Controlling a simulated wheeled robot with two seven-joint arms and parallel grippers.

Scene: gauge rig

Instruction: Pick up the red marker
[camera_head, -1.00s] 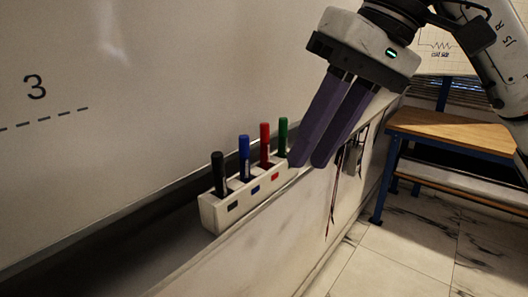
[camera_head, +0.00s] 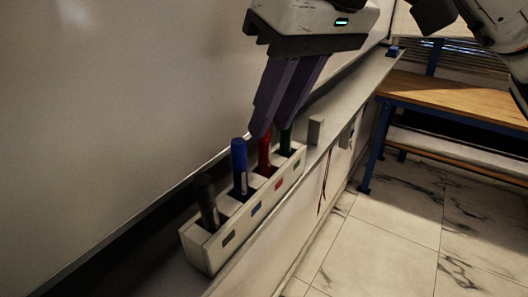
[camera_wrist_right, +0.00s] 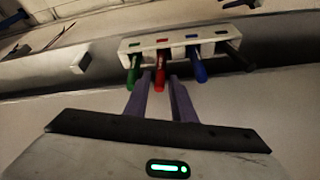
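The red marker (camera_head: 264,158) stands upright in a white holder (camera_head: 212,252), between the blue marker (camera_head: 239,165) and the green marker (camera_head: 286,142). The black marker (camera_head: 206,200) is at the near end. My right gripper (camera_head: 270,133) is at the red marker's top, its purple fingers hiding part of it. In the right wrist view, the red marker (camera_wrist_right: 161,76) shows between the two fingertips (camera_wrist_right: 160,82), with narrow gaps beside it; the fingers look open. My left gripper is not in view.
The holder sits on the ledge (camera_head: 345,90) below a whiteboard (camera_head: 110,110). A small grey block (camera_head: 315,130) stands on the ledge just past the green marker. A wooden-topped bench (camera_head: 450,95) is at the right. The marble floor (camera_head: 390,220) is clear.

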